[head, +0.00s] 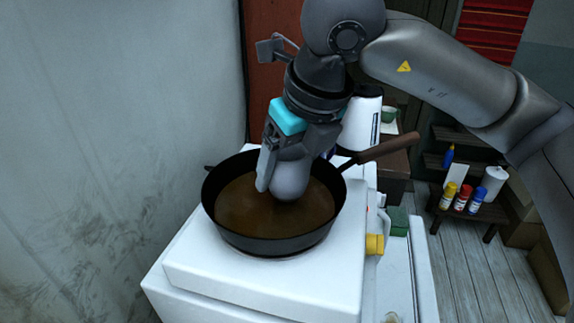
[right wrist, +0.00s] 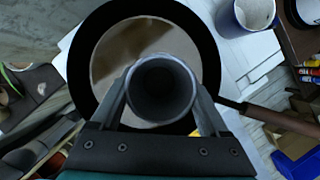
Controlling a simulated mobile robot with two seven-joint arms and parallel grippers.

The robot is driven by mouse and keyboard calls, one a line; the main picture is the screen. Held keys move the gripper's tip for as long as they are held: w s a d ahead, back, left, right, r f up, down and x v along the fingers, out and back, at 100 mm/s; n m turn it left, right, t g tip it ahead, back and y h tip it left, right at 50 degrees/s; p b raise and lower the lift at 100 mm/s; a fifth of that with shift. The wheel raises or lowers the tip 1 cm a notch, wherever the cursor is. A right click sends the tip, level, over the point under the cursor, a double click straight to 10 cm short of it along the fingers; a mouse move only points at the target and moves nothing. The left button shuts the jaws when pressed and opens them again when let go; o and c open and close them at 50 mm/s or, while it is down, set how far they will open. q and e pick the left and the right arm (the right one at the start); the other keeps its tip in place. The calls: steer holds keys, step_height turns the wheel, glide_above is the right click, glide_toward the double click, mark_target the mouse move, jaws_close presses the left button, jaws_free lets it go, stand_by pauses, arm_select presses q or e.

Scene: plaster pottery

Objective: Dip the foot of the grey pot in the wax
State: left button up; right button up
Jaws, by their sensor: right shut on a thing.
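The grey pot (head: 291,180) is held by my right gripper (head: 283,165), whose fingers are shut on its two sides. The pot is upright over the dark pan (head: 275,244), and its lower end is at or just above the brown wax (head: 240,208); I cannot tell whether it touches. In the right wrist view, I look down into the pot's open round mouth (right wrist: 161,90), between the two fingers (right wrist: 160,95), with the pan's rim (right wrist: 84,70) around it. My left gripper is not in view.
The pan stands on a white stove (head: 200,265), its brown handle (head: 385,149) pointing right. A white container (head: 360,125) stands behind. Paint bottles (head: 462,198) stand on a shelf at right. A bare wall is at left.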

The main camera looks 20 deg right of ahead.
steer(key=shift+r, duration=0.15)
step_height(320, 180, up, 8)
steer(key=p, duration=0.5)
steer(key=shift+r, duration=0.2)
stand_by(0.4)
stand_by(0.5)
